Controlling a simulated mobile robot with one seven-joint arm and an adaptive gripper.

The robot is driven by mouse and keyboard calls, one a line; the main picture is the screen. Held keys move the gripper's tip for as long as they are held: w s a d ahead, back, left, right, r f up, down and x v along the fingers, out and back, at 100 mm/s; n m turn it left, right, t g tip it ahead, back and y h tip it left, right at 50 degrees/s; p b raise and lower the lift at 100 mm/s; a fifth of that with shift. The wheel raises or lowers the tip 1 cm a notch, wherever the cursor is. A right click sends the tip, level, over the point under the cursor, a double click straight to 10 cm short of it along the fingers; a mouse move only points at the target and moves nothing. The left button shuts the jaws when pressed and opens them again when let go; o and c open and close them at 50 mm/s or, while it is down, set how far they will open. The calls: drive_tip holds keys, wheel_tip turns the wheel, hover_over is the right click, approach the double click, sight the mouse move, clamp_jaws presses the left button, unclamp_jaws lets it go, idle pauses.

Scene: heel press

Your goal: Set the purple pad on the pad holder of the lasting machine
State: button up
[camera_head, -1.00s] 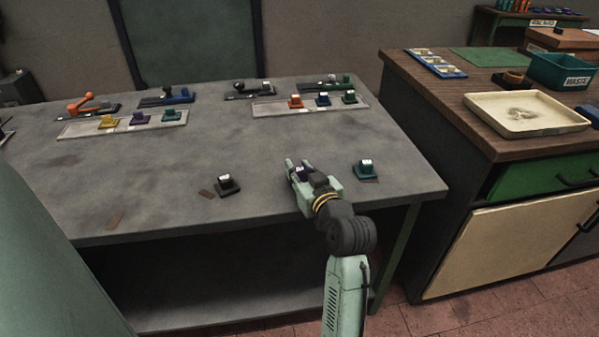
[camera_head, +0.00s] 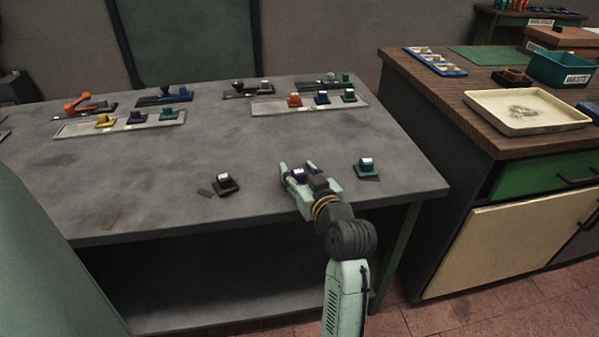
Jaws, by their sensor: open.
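A small purple pad (camera_head: 296,176) with a white top sits near the front of the grey table, between the fingers of my gripper (camera_head: 297,171). My gripper is open, with a finger on either side of it; whether they touch it I cannot tell. My gripper partly hides the pad's base. Another purple pad (camera_head: 136,118) stands in the left tray, between a yellow and a teal one. I cannot tell which thing is the lasting machine or its pad holder.
A black pad (camera_head: 226,184) stands left of my gripper and a teal pad (camera_head: 366,168) right of it. The left tray (camera_head: 75,130) and right tray (camera_head: 275,110) hold coloured pads. Several lever devices line the table's back (camera_head: 164,96). The table's middle is clear.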

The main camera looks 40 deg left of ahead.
drive_tip(key=v, duration=0.2)
drive_tip(key=b+v, duration=0.1)
drive_tip(key=v, duration=0.5)
drive_tip(key=shift+w+d+r+b, duration=0.2)
drive_tip(key=shift+d+b, duration=0.1)
drive_tip(key=shift+d, duration=0.1)
drive_tip(key=shift+p+v, duration=1.15)
drive_tip(key=shift+p, duration=1.25)
drive_tip(key=shift+f, duration=0.2)
